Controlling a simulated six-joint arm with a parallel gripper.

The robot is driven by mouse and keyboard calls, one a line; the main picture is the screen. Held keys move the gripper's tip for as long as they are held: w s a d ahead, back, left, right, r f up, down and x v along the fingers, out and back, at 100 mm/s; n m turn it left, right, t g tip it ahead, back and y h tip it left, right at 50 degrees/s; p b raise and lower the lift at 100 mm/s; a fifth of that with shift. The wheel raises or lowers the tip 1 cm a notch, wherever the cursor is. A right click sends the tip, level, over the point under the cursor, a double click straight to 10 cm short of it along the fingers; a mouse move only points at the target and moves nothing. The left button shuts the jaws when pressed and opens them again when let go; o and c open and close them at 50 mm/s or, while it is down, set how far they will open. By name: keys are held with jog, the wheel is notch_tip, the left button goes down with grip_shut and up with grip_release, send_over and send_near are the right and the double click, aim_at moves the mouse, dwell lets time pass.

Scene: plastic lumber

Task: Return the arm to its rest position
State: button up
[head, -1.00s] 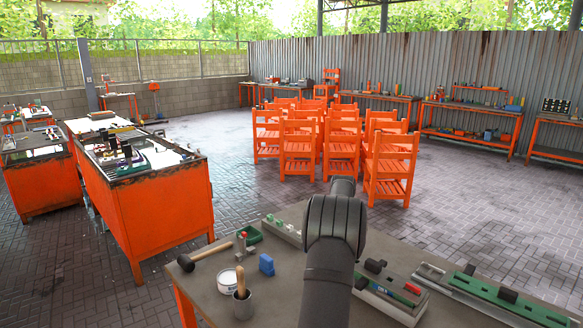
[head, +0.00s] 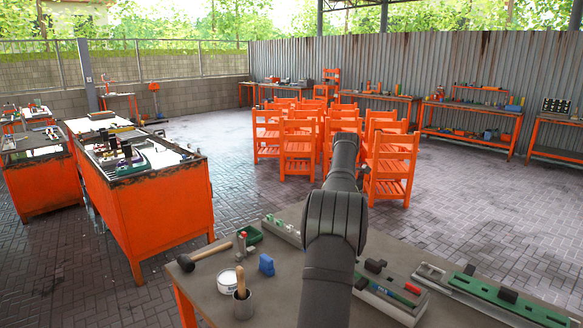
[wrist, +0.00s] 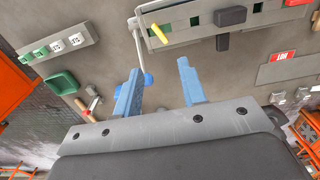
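My dark grey arm (head: 333,230) rises over the workbench (head: 215,290) in the head view. Its upper link points up and away, in front of the orange chairs. My gripper is out of sight in the head view. The bench lies below the fingers with a clear gap.
Orange chairs (head: 300,145) stand on the floor beyond.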

notch_tip(320, 180, up, 4)
jog(key=s+d+f+m, duration=0.4)
jog(key=d+f+m, duration=0.2)
jog(key=d+m, duration=0.2)
jog(key=shift+s+d+f+m, duration=0.3)
jog(key=shift+d+m, duration=0.1)
jog(key=shift+m, duration=1)
jog(key=shift+r, duration=0.1)
jog(key=shift+c, duration=0.8)
jog(key=w+a+r+n, duration=0.55)
jog(key=a+n, duration=0.35)
jog(key=n, duration=0.7)
jog(key=f, duration=1.1)
jog(key=s+f, duration=0.1)
jog(key=f, duration=0.4)
jog(key=shift+f, duration=0.2)
